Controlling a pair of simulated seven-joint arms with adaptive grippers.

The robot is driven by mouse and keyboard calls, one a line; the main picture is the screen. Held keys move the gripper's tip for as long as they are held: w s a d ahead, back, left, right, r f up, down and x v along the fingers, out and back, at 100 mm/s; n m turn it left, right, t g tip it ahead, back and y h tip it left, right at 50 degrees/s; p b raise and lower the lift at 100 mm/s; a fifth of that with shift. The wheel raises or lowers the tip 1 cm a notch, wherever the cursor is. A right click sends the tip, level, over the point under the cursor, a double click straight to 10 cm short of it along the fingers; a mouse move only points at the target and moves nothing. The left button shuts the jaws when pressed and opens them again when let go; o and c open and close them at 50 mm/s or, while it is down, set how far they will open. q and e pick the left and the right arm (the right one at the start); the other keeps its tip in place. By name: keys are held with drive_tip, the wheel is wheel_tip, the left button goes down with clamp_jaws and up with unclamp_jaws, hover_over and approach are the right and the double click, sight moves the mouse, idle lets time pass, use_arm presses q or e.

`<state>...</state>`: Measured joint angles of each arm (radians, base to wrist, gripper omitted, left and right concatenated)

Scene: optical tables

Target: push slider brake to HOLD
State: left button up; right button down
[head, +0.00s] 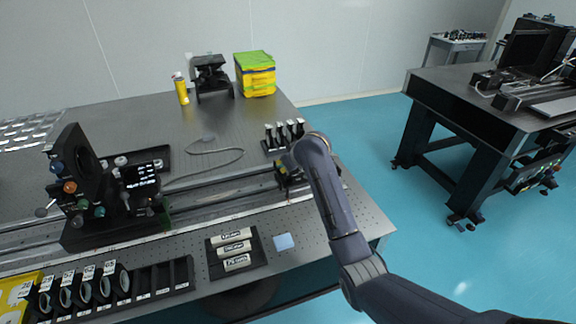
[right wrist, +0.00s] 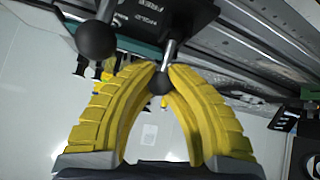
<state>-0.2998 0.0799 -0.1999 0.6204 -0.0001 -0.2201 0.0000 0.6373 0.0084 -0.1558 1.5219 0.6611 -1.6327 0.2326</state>
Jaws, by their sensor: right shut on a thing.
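A dark slider (head: 291,181) sits on the long rail at the table's right side, partly hidden by my right arm and gripper in the head view. My left gripper is in neither view.
A black optical mount (head: 85,185) stands on the rail (head: 215,205) at left. Several small holders (head: 284,135) stand behind the slider. A tray of labelled cylinders (head: 212,263) and a blue pad (head: 284,242) lie in front. The table's right edge is close to the slider.

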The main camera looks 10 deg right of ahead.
drive_tip(key=shift+w+a+g+h, duration=0.15)
drive_tip(key=shift+w+g, duration=0.25)
drive_tip(key=shift+g, duration=0.25)
drive_tip(key=shift+w+g+h, duration=0.15)
drive_tip(key=shift+w+g, duration=0.2)
drive_tip(key=shift+g, duration=0.3)
drive_tip(key=c, duration=1.2)
unclamp_jaws()
drive_tip(key=shift+f, duration=0.25)
drive_tip(key=shift+v, duration=6)
drive_tip(key=shift+w+r, duration=0.1)
drive_tip(key=shift+w, duration=0.1)
